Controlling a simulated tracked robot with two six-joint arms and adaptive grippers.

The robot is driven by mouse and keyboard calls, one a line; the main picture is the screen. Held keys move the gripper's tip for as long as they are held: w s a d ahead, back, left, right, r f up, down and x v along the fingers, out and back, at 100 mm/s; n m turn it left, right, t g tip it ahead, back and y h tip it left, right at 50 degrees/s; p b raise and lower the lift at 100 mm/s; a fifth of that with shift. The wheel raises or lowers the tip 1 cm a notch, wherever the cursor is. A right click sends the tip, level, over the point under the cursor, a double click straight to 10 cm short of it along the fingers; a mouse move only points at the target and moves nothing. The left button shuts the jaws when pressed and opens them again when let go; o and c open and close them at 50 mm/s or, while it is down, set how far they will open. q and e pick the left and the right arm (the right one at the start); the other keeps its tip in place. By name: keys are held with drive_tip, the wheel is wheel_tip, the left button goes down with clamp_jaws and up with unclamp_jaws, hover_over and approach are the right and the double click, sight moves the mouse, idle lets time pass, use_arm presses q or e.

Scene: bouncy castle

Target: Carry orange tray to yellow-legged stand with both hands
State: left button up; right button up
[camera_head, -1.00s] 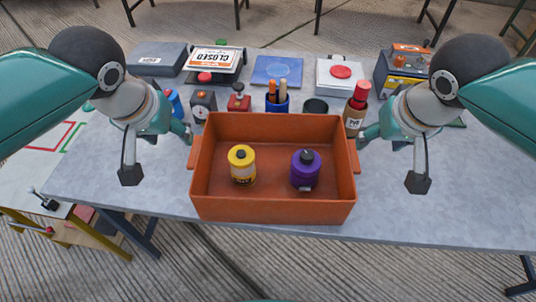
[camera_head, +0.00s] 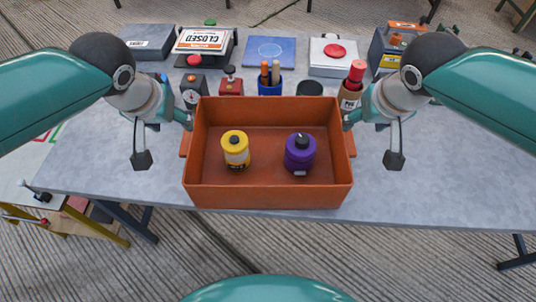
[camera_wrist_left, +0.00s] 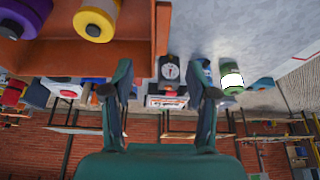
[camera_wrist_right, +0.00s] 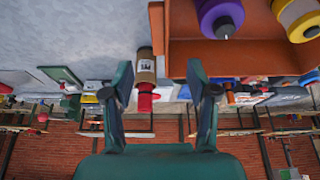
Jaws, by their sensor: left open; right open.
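The orange tray (camera_head: 268,196) sits on the grey table with a side handle at each end. A yellow-and-white jar (camera_head: 236,150) and a purple jar (camera_head: 300,153) stand upright in it. My left gripper (camera_head: 187,121) is open beside the tray's left end, near that handle. My right gripper (camera_head: 349,120) is open beside the right end. Both wrist views show spread, empty jaws, left (camera_wrist_left: 160,93) and right (camera_wrist_right: 158,93), with the tray's edge close by. Contact with the handles cannot be told. The yellow-legged stand (camera_head: 22,180) is at the lower left, partly cut off.
Behind the tray are a gauge box (camera_head: 192,92), a blue pen cup (camera_head: 270,86), a dark cup (camera_head: 309,88) and a red-capped bottle (camera_head: 351,88). Boxes and a sign (camera_head: 203,42) line the back. The grey table (camera_head: 450,175) is clear at right.

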sight(187, 137)
use_arm(q)
drive_tip(key=x, duration=1.2)
use_arm(e)
drive_tip(key=x, duration=1.2)
use_arm(q)
clamp_jaws()
use_arm(e)
clamp_jaws()
use_arm(q)
drive_tip(key=shift+r, duration=0.15)
use_arm(e)
drive_tip(key=shift+r, duration=0.15)
